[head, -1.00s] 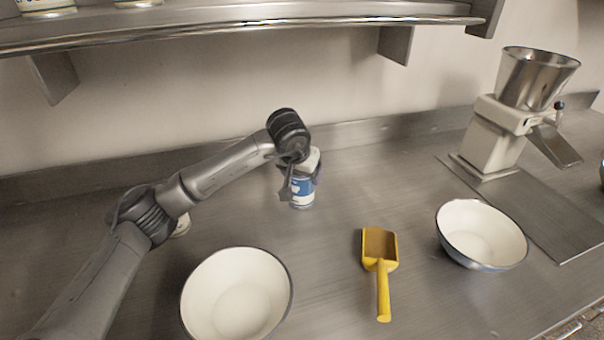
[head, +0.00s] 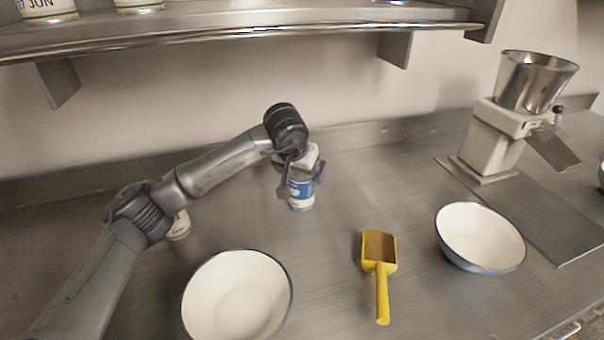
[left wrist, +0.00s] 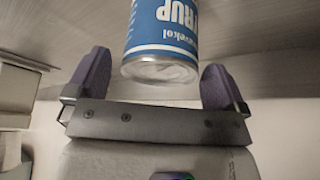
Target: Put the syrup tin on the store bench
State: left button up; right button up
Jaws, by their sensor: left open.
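The syrup tin (head: 301,194) is blue and white and stands upright on the steel bench (head: 330,240), toward the back wall. In the left wrist view the tin (left wrist: 161,40) shows upside down, with part of the word "SYRUP" on its blue label. My left gripper (head: 300,180) is open at the upper part of the tin. In the left wrist view its two fingers (left wrist: 155,82) are spread wide, with the tin between and just beyond them. A gap shows on both sides of the tin. My right gripper is in neither view.
A cream bowl (head: 238,298) stands front left, another bowl (head: 480,237) at right, and a yellow scoop (head: 379,268) between. A mill (head: 507,115) stands back right. A pale tin (head: 179,226) is partly behind my left arm. A shelf (head: 240,32) with tins overhangs the back.

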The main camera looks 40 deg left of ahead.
pick_arm(q)
jog(key=p+v, duration=0.2)
jog(key=v, duration=0.7)
jog(key=shift+r, duration=0.25)
jog(key=shift+s, duration=0.1)
